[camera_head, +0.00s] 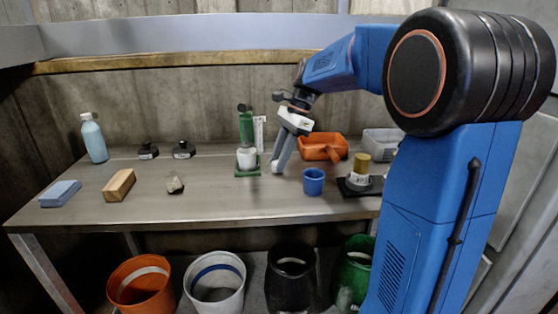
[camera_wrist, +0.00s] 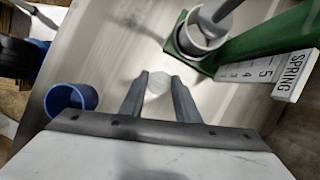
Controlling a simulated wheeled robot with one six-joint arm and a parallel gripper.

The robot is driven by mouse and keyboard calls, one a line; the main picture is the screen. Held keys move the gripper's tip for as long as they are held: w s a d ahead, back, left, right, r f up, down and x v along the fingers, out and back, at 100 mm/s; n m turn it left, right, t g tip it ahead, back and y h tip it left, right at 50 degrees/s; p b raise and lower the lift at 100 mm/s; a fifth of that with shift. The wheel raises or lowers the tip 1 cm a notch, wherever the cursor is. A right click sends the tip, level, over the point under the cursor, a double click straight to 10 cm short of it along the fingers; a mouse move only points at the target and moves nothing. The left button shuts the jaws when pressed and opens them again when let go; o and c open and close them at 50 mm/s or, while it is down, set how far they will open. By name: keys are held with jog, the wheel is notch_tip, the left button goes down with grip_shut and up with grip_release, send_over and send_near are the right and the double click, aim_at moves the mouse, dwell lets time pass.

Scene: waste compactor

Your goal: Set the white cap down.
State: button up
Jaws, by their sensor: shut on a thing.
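The white cap (camera_wrist: 157,84) is a small pale disc between the fingertips of my gripper (camera_wrist: 157,97). In the head view my gripper (camera_head: 278,166) is shut on it, low over the bench and just right of the green press. The cap is a small pale spot at the fingertips (camera_head: 275,168) there. I cannot tell whether it touches the bench top.
A green press (camera_head: 246,128) with a white cup (camera_head: 246,158) and a "SPRING" scale (camera_wrist: 288,72) stands beside my gripper. A blue cup (camera_head: 313,181) stands to the right. An orange scoop-like tray (camera_head: 322,147) lies behind. Bare bench (camera_head: 225,205) lies in front.

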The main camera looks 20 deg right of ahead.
jog(key=shift+f, duration=0.25)
jog(key=shift+f, duration=0.15)
jog(key=o, duration=1.1)
